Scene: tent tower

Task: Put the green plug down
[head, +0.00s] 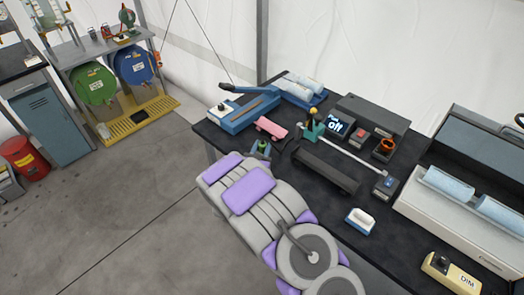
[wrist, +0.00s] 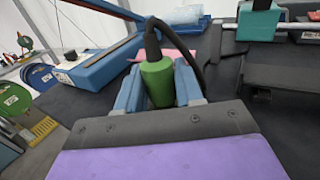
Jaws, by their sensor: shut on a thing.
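My gripper (wrist: 160,88) is shut on the green plug (wrist: 158,82), which sits between the two blue-grey fingers in the wrist view. A black cable rises from the plug's top and loops over to the right. In the head view, the green plug (head: 261,146) shows small at the end of my arm, over the left front part of the black table (head: 285,185). The plug's lower end is hidden by my gripper, so I cannot tell whether it touches the table.
A blue-and-wood device with a lever (head: 245,112) stands at the table's left end. A long dark bar (head: 326,167) lies to the right. A white-and-blue block (head: 360,220) lies nearer the front edge.

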